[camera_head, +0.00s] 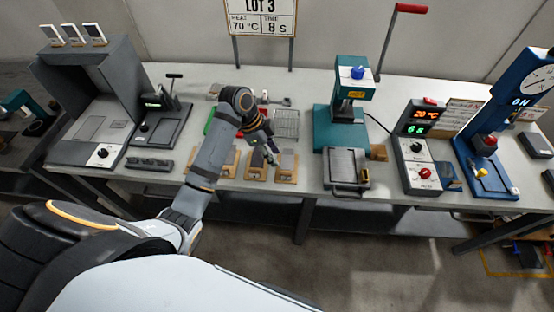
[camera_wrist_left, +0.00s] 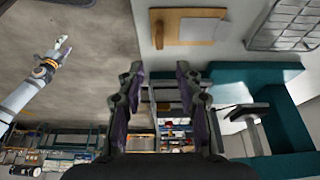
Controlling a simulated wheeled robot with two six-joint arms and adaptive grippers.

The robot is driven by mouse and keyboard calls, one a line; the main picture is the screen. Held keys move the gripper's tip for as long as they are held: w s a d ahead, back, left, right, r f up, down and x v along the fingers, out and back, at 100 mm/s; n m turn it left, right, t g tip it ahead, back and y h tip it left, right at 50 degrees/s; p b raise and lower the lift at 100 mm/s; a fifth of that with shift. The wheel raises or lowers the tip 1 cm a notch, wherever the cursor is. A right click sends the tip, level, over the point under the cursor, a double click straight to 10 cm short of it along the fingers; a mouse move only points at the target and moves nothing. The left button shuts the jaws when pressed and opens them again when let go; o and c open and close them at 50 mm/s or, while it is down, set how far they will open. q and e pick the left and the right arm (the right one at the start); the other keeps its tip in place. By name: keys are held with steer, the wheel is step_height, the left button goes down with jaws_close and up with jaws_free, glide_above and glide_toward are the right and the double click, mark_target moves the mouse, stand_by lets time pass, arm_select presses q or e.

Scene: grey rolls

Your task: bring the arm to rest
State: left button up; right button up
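My left arm reaches from the lower left over the workbench (camera_head: 225,170) in the head view. Its left gripper (camera_head: 268,150) hangs over the bench near the wooden boards, small and partly blurred against them. In the left wrist view the left gripper (camera_wrist_left: 160,85) has its two dark fingers apart with nothing between them. My right arm shows at the left of the wrist view, its gripper (camera_wrist_left: 62,45) over the floor, too small to read. The right gripper is outside the head view.
Wooden boards with grey plates (camera_head: 287,166) lie near the front edge. A wire rack (camera_head: 286,124) is behind them. A teal press (camera_head: 330,130) and a temperature controller (camera_head: 418,150) stand to the right. A grey box machine (camera_head: 105,95) stands left. The floor in front is clear.

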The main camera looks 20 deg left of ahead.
stand_by(0.4)
arm_select(q)
steer(key=s+a+f+n+t+y, duration=0.1)
steer(key=s+a+f+n+y, duration=0.15)
steer(key=s+n, duration=0.55)
steer(key=s+a+f+n+t+y, duration=0.1)
steer(key=s+a+f+n+y, duration=0.15)
steer(key=s+n, duration=0.55)
steer(key=s+a+f+m+g, duration=0.1)
steer(key=s+f, duration=0.2)
steer(key=f, duration=1)
steer(key=s+a+f+m, duration=0.1)
steer(key=s+a+f, duration=0.1)
steer(key=f, duration=1.2)
steer(key=s+f+g, duration=0.1)
steer(key=s+f, duration=1.3)
steer(key=s, duration=0.4)
steer(key=shift+a+f, duration=0.35)
steer(key=shift+f, duration=0.05)
steer(key=shift+s, duration=0.1)
